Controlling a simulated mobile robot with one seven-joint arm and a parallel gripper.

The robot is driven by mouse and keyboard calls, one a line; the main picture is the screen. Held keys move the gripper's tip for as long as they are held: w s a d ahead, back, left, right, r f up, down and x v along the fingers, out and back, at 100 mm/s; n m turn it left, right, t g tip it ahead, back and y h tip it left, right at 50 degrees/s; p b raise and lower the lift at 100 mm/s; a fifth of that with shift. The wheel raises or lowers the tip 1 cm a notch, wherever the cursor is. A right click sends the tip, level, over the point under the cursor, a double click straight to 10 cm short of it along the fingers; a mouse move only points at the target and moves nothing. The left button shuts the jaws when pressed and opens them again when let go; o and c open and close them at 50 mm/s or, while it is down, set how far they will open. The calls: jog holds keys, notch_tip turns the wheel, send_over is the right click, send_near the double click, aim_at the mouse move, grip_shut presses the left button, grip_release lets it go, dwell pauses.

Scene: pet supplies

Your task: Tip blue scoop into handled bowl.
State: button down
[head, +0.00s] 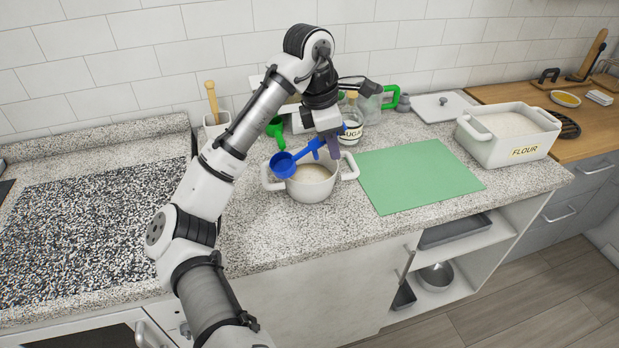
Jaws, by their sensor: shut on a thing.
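The blue scoop (283,164) is above the left part of the handled bowl (312,188), its cup over the bowl's rim. My gripper (331,148) is shut on the scoop's handle, above the bowl's right side. The handled bowl is white with two side handles and holds a pale, light-coloured content. It stands on the speckled counter. The inside of the scoop's cup is too small to tell whether anything is in it.
A green mat (420,176) lies right of the bowl. A white flour container (508,140) stands further right. A sugar jar (351,128) and a green scoop (276,130) are behind the bowl. A dark speckled panel (90,230) is at left.

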jog(key=shift+r+g+y, duration=0.9)
jog(key=shift+r+g, duration=0.35)
jog(key=shift+g, duration=0.45)
